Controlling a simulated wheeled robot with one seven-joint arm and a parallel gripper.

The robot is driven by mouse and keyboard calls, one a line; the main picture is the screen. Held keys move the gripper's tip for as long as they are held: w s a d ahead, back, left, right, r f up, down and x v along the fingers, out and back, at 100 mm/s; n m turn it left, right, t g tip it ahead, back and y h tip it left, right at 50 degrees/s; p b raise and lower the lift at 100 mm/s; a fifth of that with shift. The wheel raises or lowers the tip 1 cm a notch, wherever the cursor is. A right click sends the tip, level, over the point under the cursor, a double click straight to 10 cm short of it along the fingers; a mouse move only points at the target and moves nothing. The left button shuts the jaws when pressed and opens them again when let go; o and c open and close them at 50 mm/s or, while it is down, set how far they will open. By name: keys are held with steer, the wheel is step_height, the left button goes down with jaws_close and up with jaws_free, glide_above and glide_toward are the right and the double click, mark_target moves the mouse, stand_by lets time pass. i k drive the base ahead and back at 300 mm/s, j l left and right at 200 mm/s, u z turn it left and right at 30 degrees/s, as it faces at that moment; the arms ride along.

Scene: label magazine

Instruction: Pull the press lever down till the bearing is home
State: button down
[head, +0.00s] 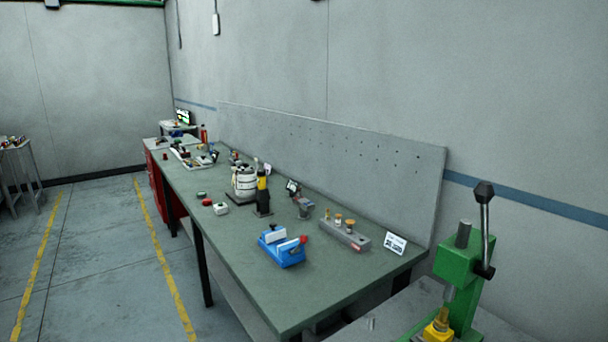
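The green press (459,267) stands at the lower right on a grey surface. Its lever (485,222) is a metal bar that rises nearly upright from a dark hub on the press's right side and ends in a black knob (484,191). A grey ram (448,296) points down above a yellow piece (438,327) in the press. The bottom of the press is cut off by the frame. I cannot make out the bearing for certain. My gripper is not in view.
A long green-topped workbench (311,302) runs back along the wall, with a blue vise (282,247), a grey block with brass-coloured pieces (345,235) and a white sign (396,244) on it. A grey backboard (330,170) stands behind. The floor (100,270) at left is clear.

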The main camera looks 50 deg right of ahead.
mark_target(484, 193)
steer(key=z, duration=2.85)
